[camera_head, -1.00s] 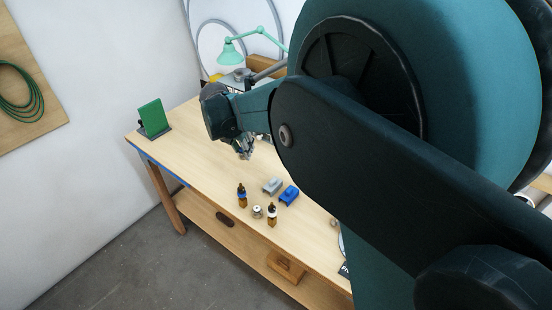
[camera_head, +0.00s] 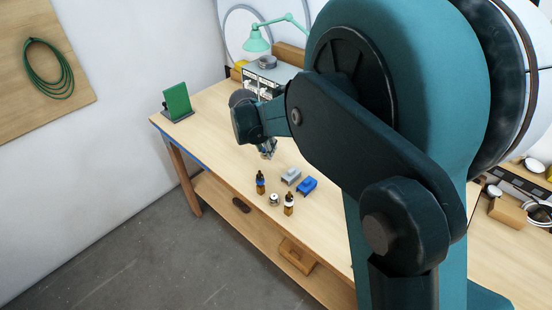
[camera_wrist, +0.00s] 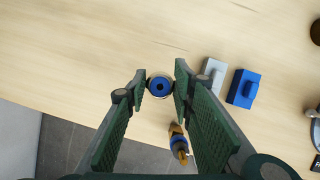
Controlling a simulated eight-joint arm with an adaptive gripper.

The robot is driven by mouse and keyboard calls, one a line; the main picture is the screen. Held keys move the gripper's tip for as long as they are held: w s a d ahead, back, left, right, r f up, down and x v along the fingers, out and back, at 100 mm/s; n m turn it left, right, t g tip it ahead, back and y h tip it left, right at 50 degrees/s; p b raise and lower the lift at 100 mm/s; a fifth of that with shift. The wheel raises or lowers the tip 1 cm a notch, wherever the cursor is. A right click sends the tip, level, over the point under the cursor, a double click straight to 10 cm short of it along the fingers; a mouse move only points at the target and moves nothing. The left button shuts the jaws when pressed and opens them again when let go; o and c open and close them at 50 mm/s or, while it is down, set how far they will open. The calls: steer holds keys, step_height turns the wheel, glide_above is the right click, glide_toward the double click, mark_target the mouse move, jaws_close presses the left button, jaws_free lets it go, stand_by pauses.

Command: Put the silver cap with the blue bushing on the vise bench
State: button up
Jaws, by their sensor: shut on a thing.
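My gripper (camera_wrist: 159,84) is shut on the silver cap with the blue bushing (camera_wrist: 161,86). The cap is a small round silver ring with a blue centre, between the fingertips in the wrist view. In the head view my gripper (camera_head: 268,152) is over the pale wooden bench (camera_head: 215,112), and the cap in it is too small to make out.
A blue-banded bottle (camera_head: 260,183), a white-banded bottle (camera_head: 289,204), a small silver round part (camera_head: 274,199), a grey block (camera_head: 291,176) and a blue block (camera_head: 307,186) stand near the front edge. A green panel (camera_head: 177,101) stands far left. Another worktop (camera_head: 490,255) shows at right.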

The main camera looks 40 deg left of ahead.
mark_target(266, 158)
steer(key=shift+f, duration=2.4)
steer(key=shift+f, duration=1.85)
steer(key=shift+f, duration=0.2)
steer(key=o, duration=1)
steer(key=shift+c, duration=0.2)
steer(key=shift+r, duration=0.25)
steer(key=v, duration=1.2)
steer(key=shift+d, duration=0.15)
